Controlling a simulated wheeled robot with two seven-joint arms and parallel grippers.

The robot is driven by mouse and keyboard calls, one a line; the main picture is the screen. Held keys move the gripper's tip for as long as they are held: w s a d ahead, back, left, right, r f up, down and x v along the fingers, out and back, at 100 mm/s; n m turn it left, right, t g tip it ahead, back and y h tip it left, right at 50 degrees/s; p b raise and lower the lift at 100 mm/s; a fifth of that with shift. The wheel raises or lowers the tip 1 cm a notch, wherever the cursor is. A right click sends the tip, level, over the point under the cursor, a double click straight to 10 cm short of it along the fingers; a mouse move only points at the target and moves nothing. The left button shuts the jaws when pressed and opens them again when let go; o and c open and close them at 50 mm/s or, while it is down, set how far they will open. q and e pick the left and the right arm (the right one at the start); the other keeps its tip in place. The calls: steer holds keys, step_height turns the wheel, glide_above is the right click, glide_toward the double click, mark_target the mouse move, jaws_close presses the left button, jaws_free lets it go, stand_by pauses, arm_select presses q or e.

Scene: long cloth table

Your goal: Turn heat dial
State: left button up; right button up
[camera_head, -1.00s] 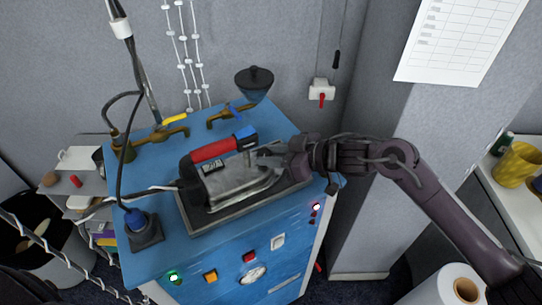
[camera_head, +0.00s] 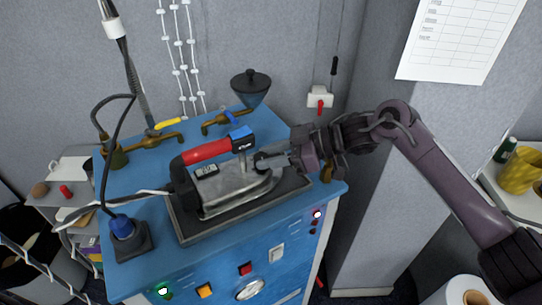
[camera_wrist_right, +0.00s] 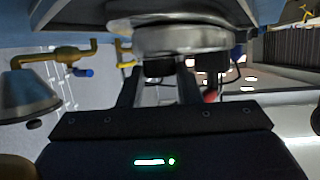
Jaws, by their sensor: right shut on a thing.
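A steam iron (camera_head: 222,190) with a red handle (camera_head: 206,151) and a metal body rests on a dark rest plate (camera_head: 217,224) on the blue ironing station. A small dark round dial (camera_head: 261,161) shows on the iron's right side, partly covered by my gripper. My right gripper (camera_head: 270,160) reaches in from the right, with its fingers shut on the dial. In the right wrist view, my fingertips (camera_wrist_right: 170,68) meet dark parts beneath a round metal disc (camera_wrist_right: 180,40); the exact contact is hard to make out. My left gripper is not in view.
The blue station (camera_head: 135,265) carries brass valves (camera_head: 160,138), a dark funnel cup (camera_head: 250,85) and a blue plug (camera_head: 123,227) with a cable. Its front has lit buttons and a round gauge (camera_head: 249,290). A grey pillar (camera_head: 390,190) stands to the right, behind my right arm.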

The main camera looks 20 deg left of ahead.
steer(key=o, duration=0.7)
steer(key=shift+d, duration=0.1)
steer(key=shift+w+d+r, duration=0.1)
steer(key=shift+w+d, duration=0.05)
steer(key=shift+d, duration=0.15)
steer(key=b+v, duration=0.3)
steer(key=v, duration=0.3)
steer(key=shift+d+r, duration=0.2)
steer(key=shift+d, duration=0.15)
steer(key=shift+r, duration=0.1)
